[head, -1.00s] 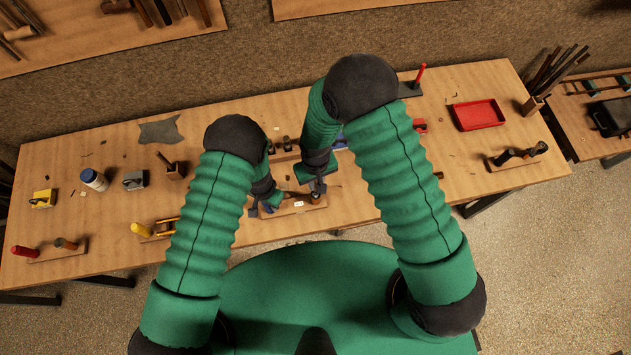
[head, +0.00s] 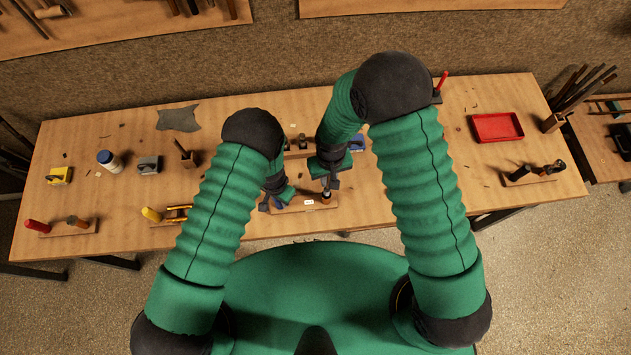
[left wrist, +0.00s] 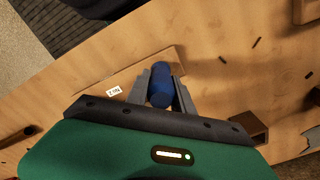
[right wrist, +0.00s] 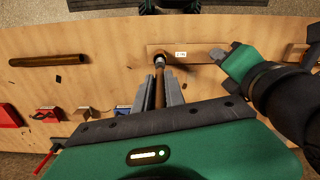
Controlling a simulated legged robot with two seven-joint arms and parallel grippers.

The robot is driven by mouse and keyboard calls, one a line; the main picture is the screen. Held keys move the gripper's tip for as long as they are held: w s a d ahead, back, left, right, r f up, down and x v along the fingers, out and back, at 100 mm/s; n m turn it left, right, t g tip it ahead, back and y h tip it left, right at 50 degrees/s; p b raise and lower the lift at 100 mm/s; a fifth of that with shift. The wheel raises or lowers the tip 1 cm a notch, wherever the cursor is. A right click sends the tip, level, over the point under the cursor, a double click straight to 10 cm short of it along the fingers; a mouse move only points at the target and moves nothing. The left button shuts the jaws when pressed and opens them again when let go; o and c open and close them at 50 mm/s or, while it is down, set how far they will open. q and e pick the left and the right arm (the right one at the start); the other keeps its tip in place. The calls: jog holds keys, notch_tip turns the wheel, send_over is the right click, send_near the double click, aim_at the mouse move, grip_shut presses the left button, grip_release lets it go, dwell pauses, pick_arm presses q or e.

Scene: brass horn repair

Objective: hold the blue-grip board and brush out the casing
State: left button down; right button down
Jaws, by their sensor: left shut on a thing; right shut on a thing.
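The board (head: 292,207), a flat wooden plate with a white label, lies at the table's front edge. My left gripper (head: 271,203) is shut on its upright blue grip (left wrist: 161,85) at the board's left end. The short round casing (head: 326,197) stands at the board's other end. My right gripper (right wrist: 159,88) is shut on the brush's brown handle (right wrist: 158,95), above the casing. In the right wrist view, the handle's far end meets the casing's mouth (right wrist: 161,59). The bristles are hidden, and I cannot tell how deep they sit.
A brown tube (right wrist: 47,60) lies right of the board, hidden by my right arm in the head view. Small blocks stand behind the board. A red tray (head: 497,128) is far right. A yellow-handled tool (head: 152,214) and white bottle (head: 110,161) are left.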

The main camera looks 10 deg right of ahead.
dwell(0.4)
jog(key=shift+r, duration=2.55)
pick_arm(q)
jog(key=c, duration=1)
grip_release()
